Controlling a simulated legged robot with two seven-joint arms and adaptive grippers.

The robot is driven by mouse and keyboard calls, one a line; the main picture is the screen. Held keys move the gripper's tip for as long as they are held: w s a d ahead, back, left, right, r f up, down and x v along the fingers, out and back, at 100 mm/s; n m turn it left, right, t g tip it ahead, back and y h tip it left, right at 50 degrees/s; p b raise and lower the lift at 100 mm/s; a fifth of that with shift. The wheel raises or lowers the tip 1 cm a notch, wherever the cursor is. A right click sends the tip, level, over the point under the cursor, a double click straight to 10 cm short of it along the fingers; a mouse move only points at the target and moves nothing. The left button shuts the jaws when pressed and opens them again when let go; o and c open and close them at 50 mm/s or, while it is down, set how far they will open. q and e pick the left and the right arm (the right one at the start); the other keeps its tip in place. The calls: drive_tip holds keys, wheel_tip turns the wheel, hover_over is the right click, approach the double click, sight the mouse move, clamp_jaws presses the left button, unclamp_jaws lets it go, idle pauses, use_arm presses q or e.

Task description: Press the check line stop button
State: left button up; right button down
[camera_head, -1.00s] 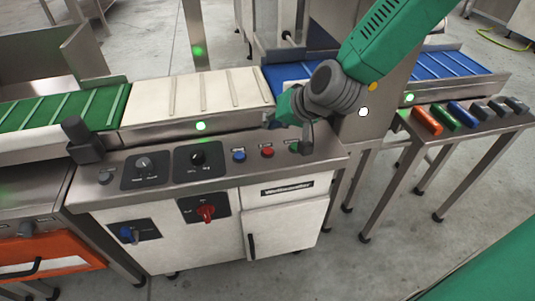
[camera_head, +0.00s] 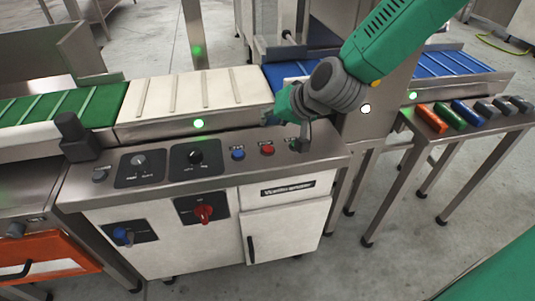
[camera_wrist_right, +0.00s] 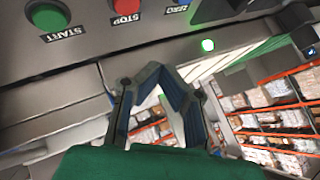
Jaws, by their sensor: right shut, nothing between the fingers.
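The red stop button (camera_head: 267,149) sits on the sloping steel control panel (camera_head: 120,193), between a blue button (camera_head: 238,155) and a green start button (camera_head: 293,144). My left gripper is not in view.
A conveyor with a pale belt (camera_head: 205,92) runs behind the panel. A side table (camera_head: 440,150) with coloured blocks stands right.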

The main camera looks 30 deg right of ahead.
sight(268, 148)
wheel_tip(268, 148, down, 4)
drive_tip(key=b, duration=0.3)
drive_tip(key=shift+f, duration=0.2)
drive_tip(key=shift+f+b, duration=0.3)
drive_tip(key=shift+f, duration=0.3)
drive_tip(key=shift+f, duration=0.1)
idle(0.5)
drive_tip(key=shift+f, duration=0.2)
drive_tip(key=shift+f, duration=0.45)
idle(0.6)
drive_tip(key=shift+r, duration=0.1)
drive_tip(key=shift+r+p, duration=0.7)
drive_tip(key=shift+r, duration=0.05)
